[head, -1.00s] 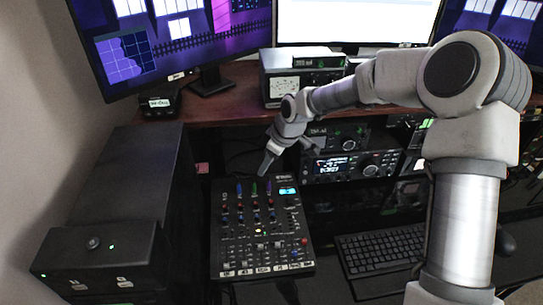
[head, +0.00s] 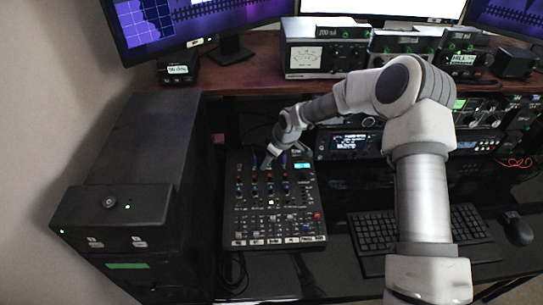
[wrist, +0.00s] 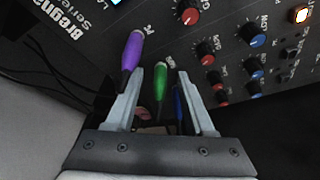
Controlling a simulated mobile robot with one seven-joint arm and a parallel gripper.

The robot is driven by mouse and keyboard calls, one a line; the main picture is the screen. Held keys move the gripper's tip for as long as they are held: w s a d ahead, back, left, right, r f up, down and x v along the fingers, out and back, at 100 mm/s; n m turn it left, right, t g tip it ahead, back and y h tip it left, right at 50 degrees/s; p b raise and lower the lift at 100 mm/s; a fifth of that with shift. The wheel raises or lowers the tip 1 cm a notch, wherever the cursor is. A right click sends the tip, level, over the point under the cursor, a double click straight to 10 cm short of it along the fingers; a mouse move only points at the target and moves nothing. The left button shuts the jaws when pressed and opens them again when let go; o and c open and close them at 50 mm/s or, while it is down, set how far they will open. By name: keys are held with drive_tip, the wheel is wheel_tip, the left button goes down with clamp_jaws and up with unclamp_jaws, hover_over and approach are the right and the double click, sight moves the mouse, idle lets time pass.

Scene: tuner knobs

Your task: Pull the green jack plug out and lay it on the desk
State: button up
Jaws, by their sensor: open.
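The green jack plug (wrist: 160,84) stands in the top of a black mixer (head: 232,215), between a purple plug (wrist: 132,50) and a blue plug (wrist: 178,99). My gripper (wrist: 161,74) is open, with the green plug between its two fingers. The purple plug is by the left fingertip and the blue plug is close along the inside of the right finger. In the head view my gripper (head: 267,160) reaches down over the plug row and hides the green plug. The blue plug (head: 254,161) and purple plug (head: 284,160) show on either side.
Mixer knobs (wrist: 208,47) stand close to the right finger. A black keyboard (head: 380,232) and a mouse (head: 517,230) lie on the desk (head: 340,275). A dark cabinet (head: 130,160) stands left. Radios (head: 350,145) sit behind the mixer.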

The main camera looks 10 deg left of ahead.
clamp_jaws()
drive_tip(key=shift+r, duration=0.2)
idle(0.4)
drive_tip(key=shift+r+p, duration=0.4)
drive_tip(key=shift+r, duration=0.15)
drive_tip(key=shift+s+r, duration=0.1)
drive_tip(key=shift+s+d+r+p, duration=0.1)
drive_tip(key=shift+r+p, duration=0.5)
drive_tip(key=shift+r, duration=0.5)
drive_tip(key=shift+s+r+p, duration=0.1)
drive_tip(key=shift+r+p, duration=0.45)
drive_tip(key=shift+r, duration=0.55)
